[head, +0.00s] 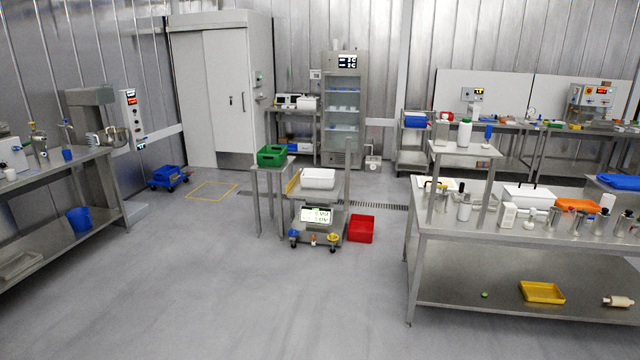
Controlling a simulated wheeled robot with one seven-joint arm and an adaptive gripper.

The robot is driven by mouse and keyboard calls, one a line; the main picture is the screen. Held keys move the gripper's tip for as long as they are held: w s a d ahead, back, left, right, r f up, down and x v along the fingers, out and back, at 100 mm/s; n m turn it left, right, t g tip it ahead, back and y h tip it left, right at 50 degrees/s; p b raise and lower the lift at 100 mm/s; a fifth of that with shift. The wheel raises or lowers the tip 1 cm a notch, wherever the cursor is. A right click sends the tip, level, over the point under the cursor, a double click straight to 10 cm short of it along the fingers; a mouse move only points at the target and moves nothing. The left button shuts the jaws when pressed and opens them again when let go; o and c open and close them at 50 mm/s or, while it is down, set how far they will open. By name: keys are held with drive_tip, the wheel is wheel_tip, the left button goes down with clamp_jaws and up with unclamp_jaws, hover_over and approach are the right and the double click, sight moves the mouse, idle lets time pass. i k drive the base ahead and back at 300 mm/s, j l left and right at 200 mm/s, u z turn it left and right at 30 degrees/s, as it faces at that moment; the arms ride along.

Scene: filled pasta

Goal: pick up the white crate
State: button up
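A white crate (318,178) sits upright on the top of a small steel trolley (341,197) in the middle of the room. It looks empty from here, though its inside is small in view. A yellow-tan item (292,182) stands against its left side. My gripper is not in view, and nothing touches the crate from above.
A green crate (271,155) stands on a narrow steel stand left of the trolley. A red crate (361,229) lies on the floor to its right. A steel bench (520,236) fills the right, another (60,180) the left. The floor (260,290) in front is clear.

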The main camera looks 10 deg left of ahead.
sight(313, 178)
drive_tip(key=i+j+u, duration=0.3)
drive_tip(key=i, duration=0.7)
drive_tip(key=i+u, duration=0.3)
drive_tip(key=i, duration=2.9)
drive_tip(key=i+z, duration=0.15)
drive_tip(key=i, duration=0.35)
drive_tip(key=i+j+z, duration=0.15)
drive_tip(key=i, duration=0.35)
drive_tip(key=i+j+z, duration=0.15)
drive_tip(key=i, duration=0.35)
drive_tip(key=i+j+z, duration=0.15)
drive_tip(key=i, duration=0.3)
drive_tip(key=i+j+z, duration=0.5)
drive_tip(key=i+j, duration=0.15)
drive_tip(key=i, duration=0.15)
